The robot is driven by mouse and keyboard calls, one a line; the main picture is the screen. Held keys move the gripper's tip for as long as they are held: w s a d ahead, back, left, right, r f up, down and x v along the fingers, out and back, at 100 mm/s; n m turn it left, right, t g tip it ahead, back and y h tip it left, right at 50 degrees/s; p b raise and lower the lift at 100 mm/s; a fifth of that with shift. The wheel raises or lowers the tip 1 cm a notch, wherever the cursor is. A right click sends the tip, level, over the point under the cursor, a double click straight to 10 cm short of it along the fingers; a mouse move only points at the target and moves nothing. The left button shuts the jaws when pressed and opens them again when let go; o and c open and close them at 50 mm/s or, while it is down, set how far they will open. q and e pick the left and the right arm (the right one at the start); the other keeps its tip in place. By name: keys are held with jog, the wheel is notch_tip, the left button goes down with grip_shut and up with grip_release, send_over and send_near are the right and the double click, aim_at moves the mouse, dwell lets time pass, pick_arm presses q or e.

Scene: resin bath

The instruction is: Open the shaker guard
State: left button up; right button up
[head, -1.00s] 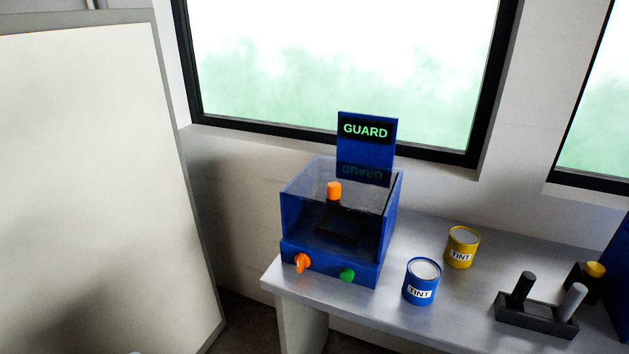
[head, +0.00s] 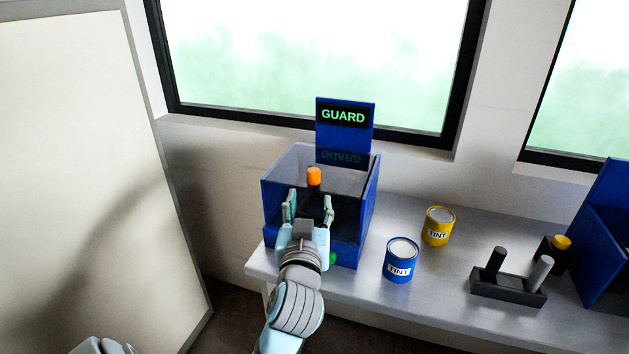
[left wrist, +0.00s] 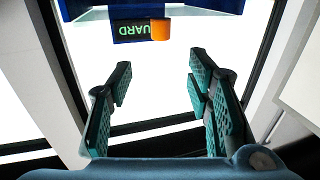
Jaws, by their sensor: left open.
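The shaker is a blue box on the bench with a clear guard (head: 342,176) over its top, which looks closed. An orange knob (head: 314,176) stands up on the guard, and it also shows in the left wrist view (left wrist: 160,29). A blue sign (head: 343,115) behind it reads GUARD in green. My left gripper (head: 310,204) is open and empty in front of the box, just below the knob in the picture. Its fingers (left wrist: 158,66) are apart in the left wrist view, with the knob beyond them. My left arm covers part of the box's front. My right gripper is not in view.
A blue tint can (head: 401,262) and a yellow tint can (head: 438,228) stand right of the shaker. A dark holder with two upright posts (head: 508,288) is farther right. A green button (head: 332,258) partly shows beside my arm. A large pale panel (head: 80,180) stands at left.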

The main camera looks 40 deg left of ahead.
aim_at(313, 175)
pick_arm(q)
jog(key=x, duration=1.3)
jog(key=shift+w+a+f, duration=0.25)
grip_shut()
